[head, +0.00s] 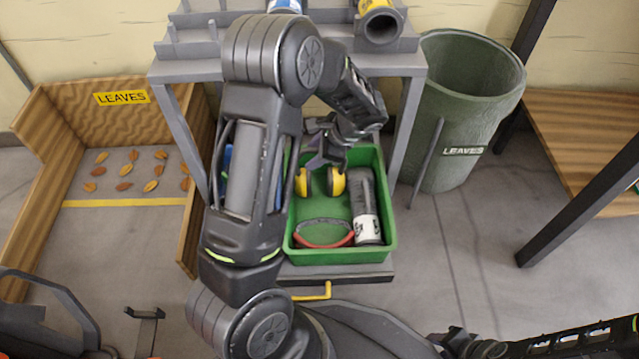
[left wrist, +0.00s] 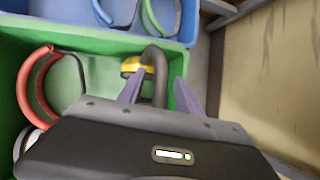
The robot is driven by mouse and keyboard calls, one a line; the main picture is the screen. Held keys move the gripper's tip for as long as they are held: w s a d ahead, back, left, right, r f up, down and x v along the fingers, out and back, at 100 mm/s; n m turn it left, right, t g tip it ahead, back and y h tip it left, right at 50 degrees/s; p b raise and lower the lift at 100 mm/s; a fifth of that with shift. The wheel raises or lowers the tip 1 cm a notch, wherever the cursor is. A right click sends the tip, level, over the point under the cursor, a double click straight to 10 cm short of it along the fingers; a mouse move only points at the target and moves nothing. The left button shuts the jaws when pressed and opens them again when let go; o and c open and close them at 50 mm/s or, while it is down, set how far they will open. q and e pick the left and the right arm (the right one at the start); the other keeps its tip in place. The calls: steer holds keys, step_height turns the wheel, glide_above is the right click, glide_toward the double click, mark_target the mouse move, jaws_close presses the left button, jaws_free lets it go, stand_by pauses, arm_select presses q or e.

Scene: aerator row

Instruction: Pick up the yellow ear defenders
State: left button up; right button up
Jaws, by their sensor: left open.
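The yellow ear defenders (head: 336,182) are in a green tray (head: 389,240), with two yellow and dark cups showing. My left gripper (head: 326,160) is directly over them, pointing down, and hides most of their band in the head view. In the left wrist view, its open fingers (left wrist: 159,80) stand on either side of the dark curved band (left wrist: 160,62). A yellow cup (left wrist: 134,65) shows just beyond the left finger. I cannot tell whether the fingers touch the band. What seems to be my right gripper (head: 468,344) is low at the bottom right, its fingers unclear.
The green tray also holds a red curved item (head: 324,243) and a grey cylinder (head: 364,207). A blue tray (left wrist: 75,28) adjoins it. A grey rack (head: 404,66) rises behind. A green leaves bin (head: 460,110) stands right; a wooden leaves bay (head: 60,200) stands left.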

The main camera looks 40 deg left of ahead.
stand_by(0.6)
arm_select(q)
jaws_close()
stand_by(1.2)
